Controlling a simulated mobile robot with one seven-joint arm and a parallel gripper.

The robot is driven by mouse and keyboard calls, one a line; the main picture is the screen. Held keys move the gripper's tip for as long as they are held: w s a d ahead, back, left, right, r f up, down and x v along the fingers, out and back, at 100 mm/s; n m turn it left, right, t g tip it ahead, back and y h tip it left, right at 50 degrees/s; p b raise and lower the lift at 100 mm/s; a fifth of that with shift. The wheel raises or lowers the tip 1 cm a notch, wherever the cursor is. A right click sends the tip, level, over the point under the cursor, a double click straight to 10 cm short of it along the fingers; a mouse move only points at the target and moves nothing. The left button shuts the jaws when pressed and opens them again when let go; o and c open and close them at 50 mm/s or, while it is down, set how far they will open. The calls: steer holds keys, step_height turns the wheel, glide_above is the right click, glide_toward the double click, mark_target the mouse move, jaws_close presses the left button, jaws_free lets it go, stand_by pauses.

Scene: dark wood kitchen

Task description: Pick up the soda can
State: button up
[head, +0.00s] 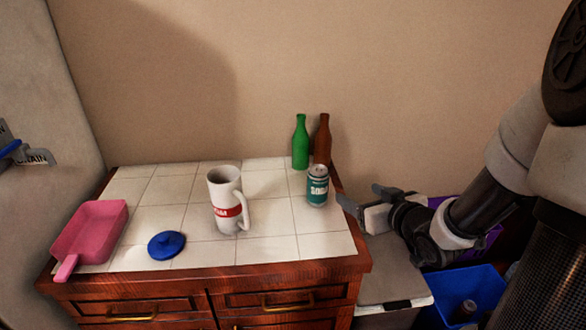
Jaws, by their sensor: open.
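The soda can (317,187) is teal with a white label and a silver top. It stands upright near the right edge of the tiled counter (270,243). My gripper (358,200) is just right of the can, beyond the counter's right edge, with its fingers pointing left toward it. The gripper is open and empty, and a gap shows between it and the can.
A green bottle (300,143) and a brown bottle (322,140) stand close behind the can. A white mug (224,198) stands to its left. A blue lid (166,245) and a pink dustpan (92,231) lie further left. A blue bin (452,287) is below right.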

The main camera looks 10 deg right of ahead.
mark_target(320, 188)
steer(key=shift+n+g+y, duration=0.3)
steer(key=shift+n+y, duration=0.2)
steer(key=shift+y, duration=0.3)
steer(key=w+a+f+b, duration=0.1)
steer(key=w+a, duration=0.1)
steer(key=w, duration=0.1)
steer(key=w+a+f+b, duration=0.1)
steer(key=w+a+f, duration=0.1)
steer(key=w, duration=0.1)
steer(key=w+a+f+b, duration=0.1)
steer(key=w+a+f, duration=0.1)
steer(key=w+a, duration=0.1)
steer(key=shift+w+f, duration=0.2)
steer(key=shift+w, duration=0.1)
steer(key=x, duration=0.2)
steer(key=b+x, duration=0.1)
steer(key=x, duration=0.2)
steer(key=shift+w+d+f+b, duration=0.25)
steer(key=shift+w+d+b, duration=0.05)
steer(key=c, duration=1.2)
steer(key=shift+r, duration=0.15)
